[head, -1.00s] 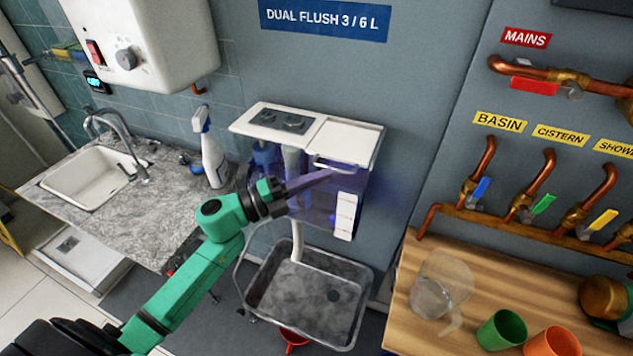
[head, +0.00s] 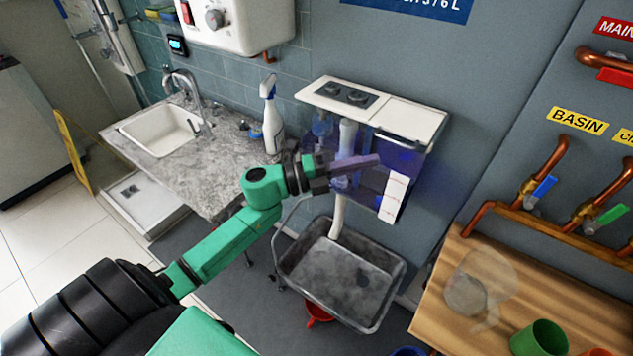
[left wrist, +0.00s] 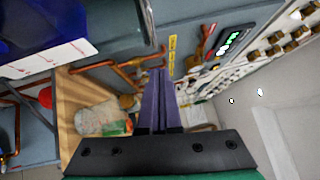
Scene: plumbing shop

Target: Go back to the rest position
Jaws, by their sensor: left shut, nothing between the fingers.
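My left arm reaches in from the lower left in the head view. Its left gripper (head: 362,163) is shut and empty, its purple fingers pressed together in front of the clear blue cistern (head: 400,157) on the wall. I cannot tell whether the fingers touch the cistern. In the left wrist view the closed fingers (left wrist: 161,80) point up the picture, with the cistern (left wrist: 75,18) at the upper left. The cistern's white lid (head: 412,118) with two grey buttons is on top. My right gripper is in neither view.
A grey tray (head: 310,268) sits below the cistern. A wooden bench (head: 440,318) at the right holds a clear jug (head: 478,285) and a green cup (head: 540,342). At the left are a stone counter (head: 185,180), a sink (head: 160,131) and a spray bottle (head: 271,120). Floor is open at far left.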

